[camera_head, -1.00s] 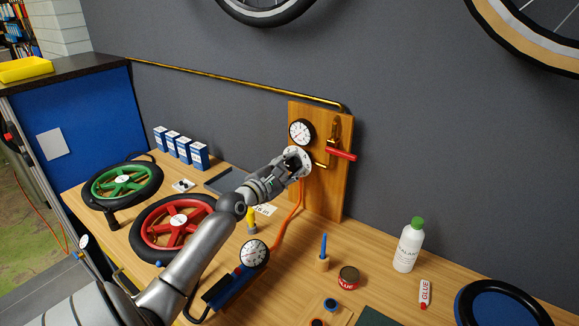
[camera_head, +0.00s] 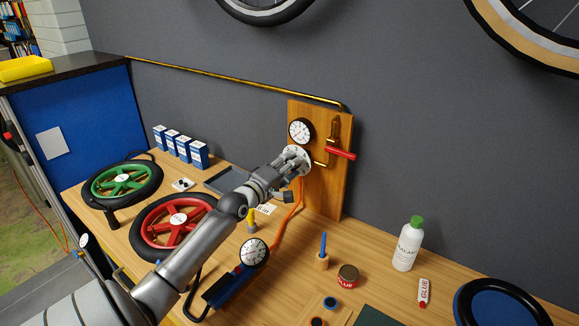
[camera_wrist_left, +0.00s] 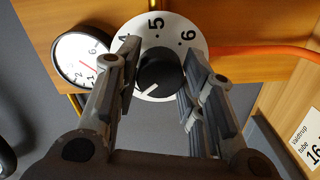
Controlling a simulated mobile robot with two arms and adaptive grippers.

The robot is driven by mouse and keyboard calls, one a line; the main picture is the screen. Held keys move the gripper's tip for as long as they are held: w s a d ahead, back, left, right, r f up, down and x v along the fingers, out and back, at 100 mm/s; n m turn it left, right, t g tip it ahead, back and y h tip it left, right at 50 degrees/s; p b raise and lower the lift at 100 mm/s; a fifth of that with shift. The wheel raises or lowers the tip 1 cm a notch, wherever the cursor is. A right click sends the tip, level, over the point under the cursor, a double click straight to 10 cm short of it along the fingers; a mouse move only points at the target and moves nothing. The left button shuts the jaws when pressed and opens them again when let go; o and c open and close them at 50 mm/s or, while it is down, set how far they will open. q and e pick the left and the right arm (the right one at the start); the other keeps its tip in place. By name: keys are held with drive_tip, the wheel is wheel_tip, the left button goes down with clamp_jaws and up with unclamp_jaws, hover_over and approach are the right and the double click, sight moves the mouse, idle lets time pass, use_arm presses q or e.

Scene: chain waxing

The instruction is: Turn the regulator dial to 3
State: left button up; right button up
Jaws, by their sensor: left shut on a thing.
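The regulator dial is a round white plate (camera_wrist_left: 156,27) with a black knob (camera_wrist_left: 161,72) at its centre. In the wrist view the numbers 4, 5 and 6 show along the plate's top. A white pointer line on the knob points down and left, where the left finger hides any number. In the head view the dial plate (camera_head: 301,153) sits on the wooden board (camera_head: 327,190), partly behind my left gripper (camera_head: 290,160). In the wrist view my left gripper (camera_wrist_left: 160,66) has its fingers on either side of the knob, shut on it. My right gripper is out of view.
A round gauge (camera_head: 301,131) is above the dial, with a red-handled valve (camera_head: 341,153) to its right. An orange hose (camera_head: 292,212) hangs below. Red (camera_head: 178,218) and green (camera_head: 119,182) wheels lie on the bench at left. A white bottle (camera_head: 408,245) stands at right.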

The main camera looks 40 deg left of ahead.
use_arm(q)
drive_tip(key=shift+f+m+p, duration=0.1)
drive_tip(key=shift+m+p, duration=0.25)
drive_tip(key=shift+m, duration=3.25)
drive_tip(key=o, duration=1)
drive_tip(key=s+d, duration=0.1)
drive_tip(key=s, duration=1.1)
drive_tip(key=shift+d, duration=0.25)
